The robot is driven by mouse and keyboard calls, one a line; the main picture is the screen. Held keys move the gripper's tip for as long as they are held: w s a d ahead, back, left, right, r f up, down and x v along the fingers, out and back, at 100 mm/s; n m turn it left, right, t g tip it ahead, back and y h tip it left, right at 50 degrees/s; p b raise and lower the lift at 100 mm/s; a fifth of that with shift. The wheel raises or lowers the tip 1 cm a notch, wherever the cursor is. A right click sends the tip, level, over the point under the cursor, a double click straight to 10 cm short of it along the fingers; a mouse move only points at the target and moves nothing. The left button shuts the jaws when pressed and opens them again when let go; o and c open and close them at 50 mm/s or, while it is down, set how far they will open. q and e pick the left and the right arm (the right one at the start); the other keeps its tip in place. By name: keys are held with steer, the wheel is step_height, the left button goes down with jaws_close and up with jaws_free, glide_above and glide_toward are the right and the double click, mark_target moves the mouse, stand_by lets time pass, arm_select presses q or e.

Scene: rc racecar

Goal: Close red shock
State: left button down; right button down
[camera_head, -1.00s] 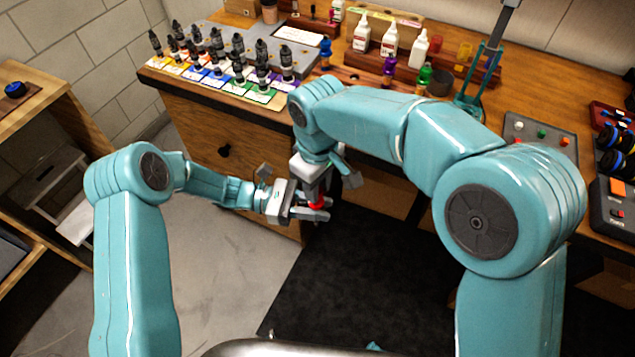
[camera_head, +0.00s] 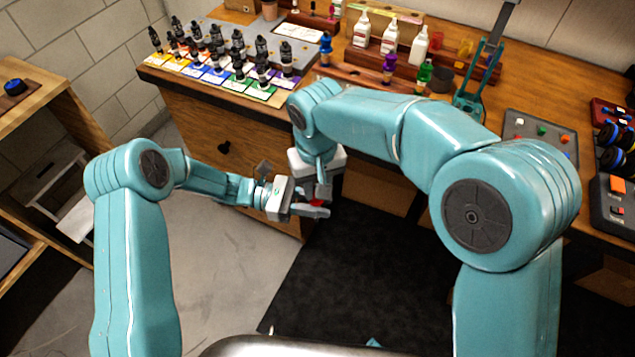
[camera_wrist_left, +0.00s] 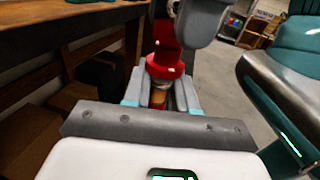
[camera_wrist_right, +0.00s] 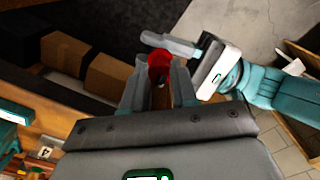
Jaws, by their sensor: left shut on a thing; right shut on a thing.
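The red shock shows as a small red bit (camera_head: 316,203) between my two grippers in the head view, mostly hidden. In the left wrist view its red cap (camera_wrist_left: 166,66) and darker body stand between the fingers of my left gripper (camera_wrist_left: 160,92), which is shut on it. In the right wrist view a round red end (camera_wrist_right: 159,62) lies between the fingers of my right gripper (camera_wrist_right: 159,92), also shut on the shock. In the head view the left gripper (camera_head: 310,209) comes in sideways, and the right gripper (camera_head: 320,188) comes down from above.
The wooden workbench (camera_head: 215,120) stands behind the grippers, with several dark bottles (camera_head: 237,45) on coloured cards, white bottles (camera_head: 390,40) and a grey button panel (camera_head: 540,132). The grippers are in front of the bench edge, above the floor and black mat (camera_head: 350,270).

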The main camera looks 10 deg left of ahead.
steer(key=m, duration=0.5)
steer(key=shift+a, duration=0.1)
steer(key=m, duration=0.8)
steer(key=shift+a, duration=0.1)
steer(key=m, duration=0.8)
steer(key=shift+w, duration=0.15)
steer(key=m, duration=0.2)
steer(key=shift+m, duration=0.3)
steer(key=m, duration=0.5)
steer(key=shift+w+m, duration=0.1)
steer(key=shift+m, duration=0.3)
steer(key=c, duration=0.9)
jaws_free()
